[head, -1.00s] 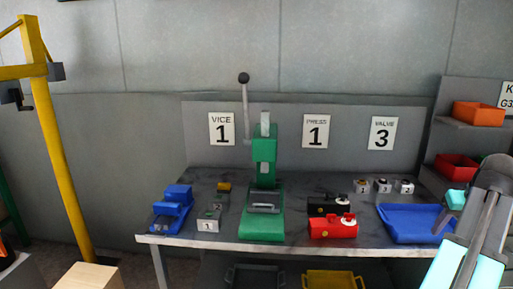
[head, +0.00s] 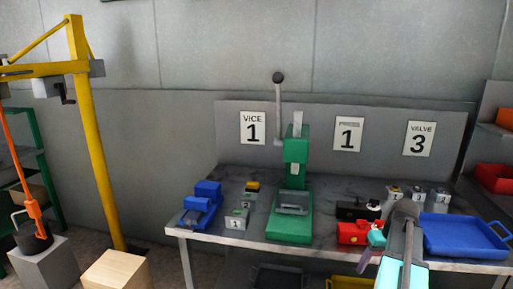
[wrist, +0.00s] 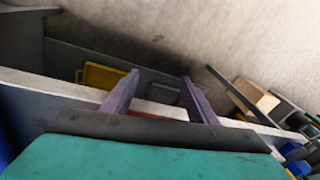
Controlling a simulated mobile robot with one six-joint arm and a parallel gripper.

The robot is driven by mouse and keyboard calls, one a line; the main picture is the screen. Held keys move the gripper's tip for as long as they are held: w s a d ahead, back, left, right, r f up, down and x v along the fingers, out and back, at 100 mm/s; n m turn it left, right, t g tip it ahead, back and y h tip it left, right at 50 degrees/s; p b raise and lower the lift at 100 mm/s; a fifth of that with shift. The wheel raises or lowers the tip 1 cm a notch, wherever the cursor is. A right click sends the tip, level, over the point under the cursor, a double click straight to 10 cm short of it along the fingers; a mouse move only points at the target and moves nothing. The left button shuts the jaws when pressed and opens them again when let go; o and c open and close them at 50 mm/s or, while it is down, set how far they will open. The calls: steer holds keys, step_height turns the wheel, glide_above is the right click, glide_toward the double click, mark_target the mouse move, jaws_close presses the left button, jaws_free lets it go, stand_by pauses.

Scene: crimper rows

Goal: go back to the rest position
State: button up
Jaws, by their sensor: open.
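My gripper shows at the lower right of the head view, with its teal body (head: 376,238) and a purple finger in front of the workbench, overlapping the red block in the picture. In the wrist view my gripper (wrist: 159,75) has its two purple fingers spread apart, with nothing between them. The workbench (head: 330,253) carries a green press (head: 290,215) with a tall lever, a blue vice (head: 203,203), a red block (head: 352,233) and a black block (head: 350,211).
A blue tray (head: 465,238) lies at the bench's right end. Small numbered blocks stand beside the vice and behind the tray. A yellow bin (wrist: 100,75) and a grey bin (wrist: 165,92) sit below the bench. A yellow crane post (head: 95,150) stands left, near a wooden box (head: 118,270).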

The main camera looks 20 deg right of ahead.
steer(key=w+a+f+n+g+y, duration=0.1)
steer(key=a+f+n+g, duration=0.1)
steer(key=a+f, duration=1.2)
steer(key=w+a+f+n+g+y, duration=0.1)
steer(key=a+f+n+g, duration=0.15)
steer(key=a+f, duration=1.1)
steer(key=s+a+f+n+g+h, duration=0.1)
steer(key=s+a+f, duration=0.25)
steer(key=a, duration=0.35)
steer(key=s+a+f+g, duration=0.2)
steer(key=s+a+f, duration=0.1)
steer(key=s+a, duration=0.3)
steer(key=s+a+f+m+h, duration=0.1)
steer(key=s+a+f, duration=0.3)
steer(key=s+f, duration=0.4)
steer(key=s+h, duration=0.1)
steer(key=s, duration=0.1)
steer(key=shift+s+f+m, duration=0.3)
steer(key=shift+s+m, duration=0.05)
steer(key=shift+s, duration=0.05)
